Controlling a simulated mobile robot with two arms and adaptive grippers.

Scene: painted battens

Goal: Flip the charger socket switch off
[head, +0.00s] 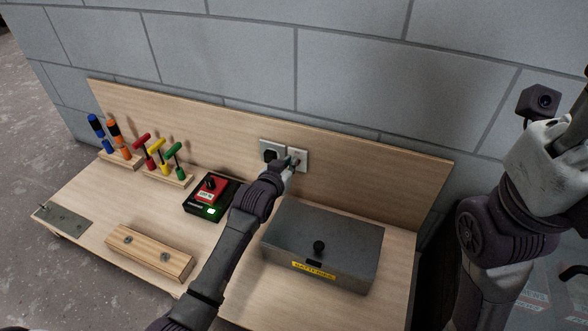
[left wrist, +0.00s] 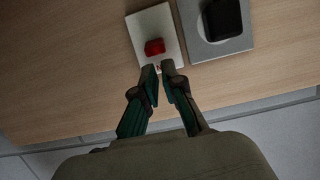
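The switch plate (head: 299,158) is white and stands on the wooden back board, right of the socket. In the left wrist view the plate (left wrist: 171,25) carries a red rocker switch (left wrist: 154,47); whether it is on or off I cannot tell. The socket (head: 265,147) holds a black plug, also seen in the left wrist view as a plug (left wrist: 222,17). My left gripper (head: 293,163) is in front of the switch plate. Its fingertips (left wrist: 159,69) are close together, nothing held, just short of the rocker in the picture; contact is unclear. My right gripper's fingers are out of view.
A charger (head: 217,209) with a red battery and green light lies left of my left arm. A grey batteries box (head: 290,222) stands close on its right. Screwdrivers and hex keys stand in wooden racks (head: 168,177) at the left. A wooden block (head: 150,252) lies in front.

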